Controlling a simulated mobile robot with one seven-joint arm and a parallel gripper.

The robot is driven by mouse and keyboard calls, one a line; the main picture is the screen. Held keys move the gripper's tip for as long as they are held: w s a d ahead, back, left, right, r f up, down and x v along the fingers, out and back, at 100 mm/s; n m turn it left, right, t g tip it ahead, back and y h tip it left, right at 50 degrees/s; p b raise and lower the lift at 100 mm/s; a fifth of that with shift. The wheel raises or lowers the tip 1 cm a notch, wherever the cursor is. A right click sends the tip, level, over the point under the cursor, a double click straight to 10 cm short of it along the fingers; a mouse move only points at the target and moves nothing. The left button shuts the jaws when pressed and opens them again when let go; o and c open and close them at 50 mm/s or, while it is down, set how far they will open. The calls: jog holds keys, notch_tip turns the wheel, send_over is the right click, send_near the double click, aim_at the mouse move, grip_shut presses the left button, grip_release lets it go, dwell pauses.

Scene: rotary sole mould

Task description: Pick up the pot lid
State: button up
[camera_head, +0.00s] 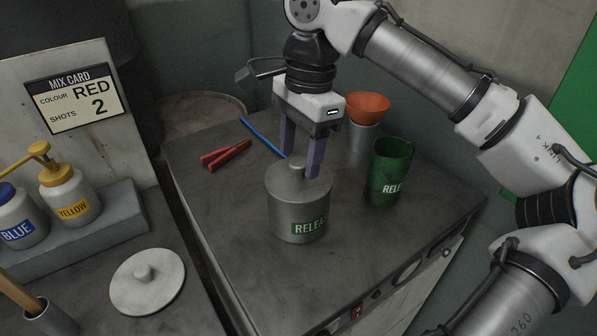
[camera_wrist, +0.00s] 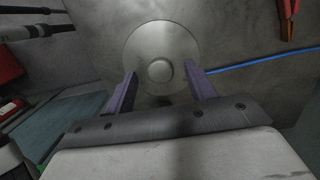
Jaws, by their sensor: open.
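A grey metal pot (camera_head: 290,215) with a green RELEASE label stands upright on the dark grey bench. Its grey lid (camera_head: 282,177) with a small round knob sits on top. In the wrist view the lid (camera_wrist: 150,45) is a round disc with the knob (camera_wrist: 160,71) near its middle. My gripper (camera_head: 300,168) is over the lid, its two purple fingers apart and pointing down. In the wrist view the open fingers (camera_wrist: 160,82) stand on either side of the knob, with a gap to it. I cannot tell whether they touch the lid.
A green RELEASE mug (camera_head: 388,172) stands right of the pot, with an orange funnel (camera_head: 368,107) on a metal cup behind. Red-handled pliers (camera_head: 225,154) and a blue rod (camera_head: 262,137) lie left. A separate pale lid (camera_head: 147,281) lies on the left counter near pump bottles.

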aim_at(299, 161)
jog(key=shift+f, duration=0.45)
jog(key=shift+c, duration=0.3)
jog(key=c, duration=1)
jog(key=shift+r, duration=0.15)
jog(key=shift+r+p, duration=2.4)
jog(key=shift+r, duration=7.5)
